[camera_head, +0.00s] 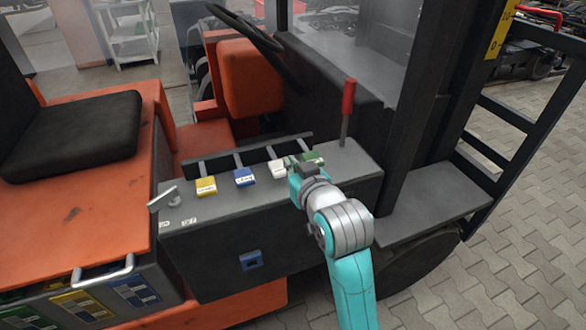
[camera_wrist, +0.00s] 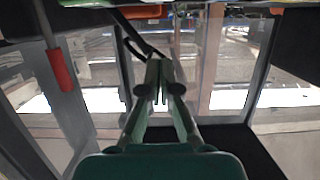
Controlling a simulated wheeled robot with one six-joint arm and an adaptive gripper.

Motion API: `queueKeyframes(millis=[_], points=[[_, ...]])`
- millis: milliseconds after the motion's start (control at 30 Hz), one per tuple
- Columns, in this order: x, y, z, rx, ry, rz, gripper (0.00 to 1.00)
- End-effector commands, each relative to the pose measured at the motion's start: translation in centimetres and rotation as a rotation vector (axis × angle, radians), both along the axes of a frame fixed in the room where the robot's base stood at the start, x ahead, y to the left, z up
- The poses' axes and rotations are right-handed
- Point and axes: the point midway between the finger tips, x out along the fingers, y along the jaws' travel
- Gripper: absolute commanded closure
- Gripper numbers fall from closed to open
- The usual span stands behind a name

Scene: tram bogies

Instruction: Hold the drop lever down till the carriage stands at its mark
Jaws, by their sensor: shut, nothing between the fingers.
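A row of short levers with coloured tags stands on the grey console: yellow (camera_head: 206,186), blue (camera_head: 244,177), white (camera_head: 278,167) and green (camera_head: 314,158). I cannot read which is the drop lever. My gripper (camera_head: 294,166) is shut and empty, at the white and green tags; I cannot tell whether it touches a lever. Its closed fingers show in the wrist view (camera_wrist: 158,88). A yellow scale (camera_head: 498,32) with black figures is on the mast at upper right. The carriage and its mark cannot be made out.
A tall red-handled lever (camera_head: 348,98) stands just right of my gripper; it also shows in the wrist view (camera_wrist: 61,70). A steering wheel (camera_head: 245,27) and black seat (camera_head: 72,138) lie behind and left. The dark mast upright (camera_head: 412,120) stands right. Paved floor is clear at lower right.

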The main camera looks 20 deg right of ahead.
Motion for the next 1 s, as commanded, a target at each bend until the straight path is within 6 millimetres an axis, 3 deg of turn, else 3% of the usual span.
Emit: queueKeyframes(millis=[367,600,1000], points=[[6.9,0.0,-1.7,0.000,0.001,0.000,1.00],[6.6,0.0,-4.9,0.000,0.001,0.000,1.00],[6.6,0.0,-5.7,0.000,0.000,0.000,1.00]])
